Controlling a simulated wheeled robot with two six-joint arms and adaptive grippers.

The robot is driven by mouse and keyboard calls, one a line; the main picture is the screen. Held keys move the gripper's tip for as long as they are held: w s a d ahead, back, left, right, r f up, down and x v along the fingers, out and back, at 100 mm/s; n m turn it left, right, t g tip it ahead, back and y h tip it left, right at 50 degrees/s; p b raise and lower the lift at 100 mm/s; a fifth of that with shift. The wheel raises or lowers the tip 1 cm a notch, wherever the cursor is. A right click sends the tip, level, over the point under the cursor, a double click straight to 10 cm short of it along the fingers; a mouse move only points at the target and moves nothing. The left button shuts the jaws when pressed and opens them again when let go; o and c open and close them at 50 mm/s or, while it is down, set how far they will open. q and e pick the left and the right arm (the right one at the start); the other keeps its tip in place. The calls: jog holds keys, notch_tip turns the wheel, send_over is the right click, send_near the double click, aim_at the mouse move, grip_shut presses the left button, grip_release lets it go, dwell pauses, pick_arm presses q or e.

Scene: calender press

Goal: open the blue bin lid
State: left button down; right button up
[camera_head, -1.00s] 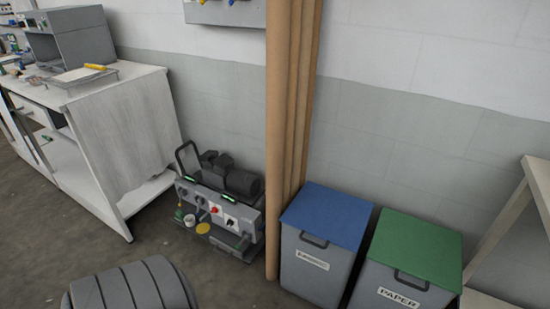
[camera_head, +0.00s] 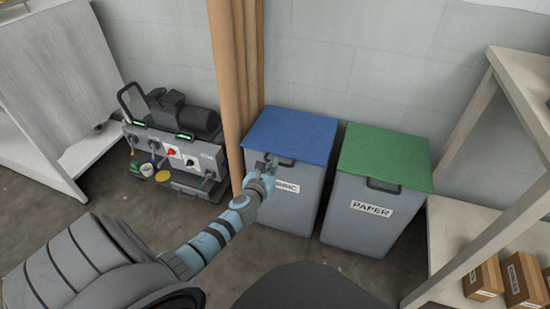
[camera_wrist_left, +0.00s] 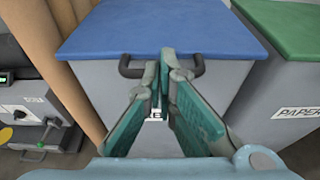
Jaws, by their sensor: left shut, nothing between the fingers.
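The grey bin with a blue lid (camera_head: 293,134) stands against the wall, and its lid lies flat and closed. The blue lid (camera_wrist_left: 165,28) fills the upper part of the left wrist view. A dark handle (camera_wrist_left: 131,70) sits at the bin's front just under the lid edge. My left gripper (camera_head: 268,163) is in front of this handle, its fingers together and empty. In the left wrist view the fingertips (camera_wrist_left: 167,58) overlap the middle of the handle; I cannot tell whether they touch it. The bin's label is partly hidden by the gripper. My right gripper is not in view.
A green-lidded paper bin (camera_head: 384,157) stands close on the right. Tall brown poles (camera_head: 236,80) stand just left of the blue-lidded bin. A grey machine (camera_head: 176,142) sits on the floor further left. A shelf (camera_head: 462,236) with small boxes is at the right.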

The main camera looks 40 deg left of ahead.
pick_arm(q)
jog(key=w+r+p, duration=0.1)
jog(key=w+a+r+p, duration=0.1)
jog(key=r, duration=0.1)
jog(key=shift+w+r, duration=0.1)
jog(key=shift+w, duration=0.2)
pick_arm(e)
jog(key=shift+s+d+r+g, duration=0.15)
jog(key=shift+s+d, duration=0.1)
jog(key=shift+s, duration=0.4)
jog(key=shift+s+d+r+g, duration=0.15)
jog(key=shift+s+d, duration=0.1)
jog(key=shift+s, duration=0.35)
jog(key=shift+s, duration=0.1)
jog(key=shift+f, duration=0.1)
